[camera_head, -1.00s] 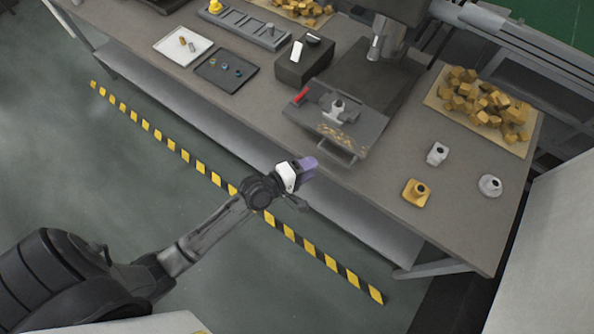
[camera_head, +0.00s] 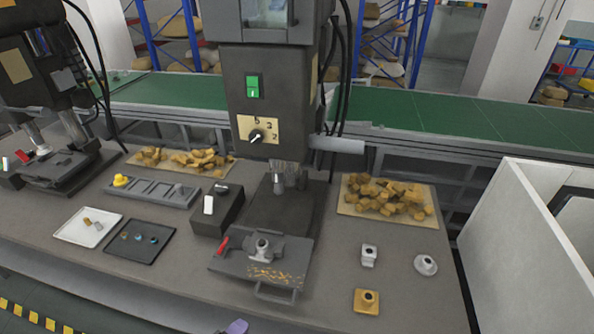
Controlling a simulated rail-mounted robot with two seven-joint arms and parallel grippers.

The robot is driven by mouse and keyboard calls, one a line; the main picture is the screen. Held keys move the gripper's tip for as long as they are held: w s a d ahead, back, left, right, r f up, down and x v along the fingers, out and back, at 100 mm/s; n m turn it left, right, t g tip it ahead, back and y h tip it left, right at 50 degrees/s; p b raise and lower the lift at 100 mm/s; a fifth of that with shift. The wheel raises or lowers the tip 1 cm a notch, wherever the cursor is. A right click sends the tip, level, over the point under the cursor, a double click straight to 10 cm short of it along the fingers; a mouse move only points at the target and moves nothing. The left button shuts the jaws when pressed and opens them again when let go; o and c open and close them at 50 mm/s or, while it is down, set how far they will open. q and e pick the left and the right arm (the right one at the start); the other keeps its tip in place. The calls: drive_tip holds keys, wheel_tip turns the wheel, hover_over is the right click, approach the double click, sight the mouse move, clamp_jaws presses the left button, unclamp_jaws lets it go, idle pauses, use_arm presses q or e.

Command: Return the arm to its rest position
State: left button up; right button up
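Only a small purple part at the tip of my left gripper (camera_head: 237,327) shows, at the bottom edge of the head view, just in front of the workbench (camera_head: 335,285). The rest of that gripper and its arm are below the picture, so whether it is open or shut is hidden. Nothing can be seen held in it. My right gripper and arm are not in view.
A drill press (camera_head: 270,95) stands on the bench above a vise (camera_head: 262,248). A yellow block (camera_head: 366,301), two grey parts (camera_head: 369,255) (camera_head: 425,265) and a tray of brass-coloured pieces (camera_head: 345,205) lie right. A white tray (camera_head: 70,236) and a black tray (camera_head: 125,252) lie left.

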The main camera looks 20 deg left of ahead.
use_arm(q)
wheel_tip(320, 180, down, 4)
drive_tip(key=s+d+m+g, duration=0.25)
drive_tip(key=m+g, duration=0.25)
drive_tip(key=m, duration=0.4)
drive_tip(key=s+a+r+m+g+y, duration=0.2)
drive_tip(key=s+m+g+y, duration=0.5)
drive_tip(key=s, duration=1.2)
wheel_tip(320, 180, up, 28)
drive_tip(key=h+p, duration=0.1)
drive_tip(key=p, duration=2.6)
drive_tip(key=shift+w+a+m+t+h, duration=0.15)
drive_tip(key=shift+m+t+h, duration=0.15)
drive_tip(key=shift+m+t, duration=0.1)
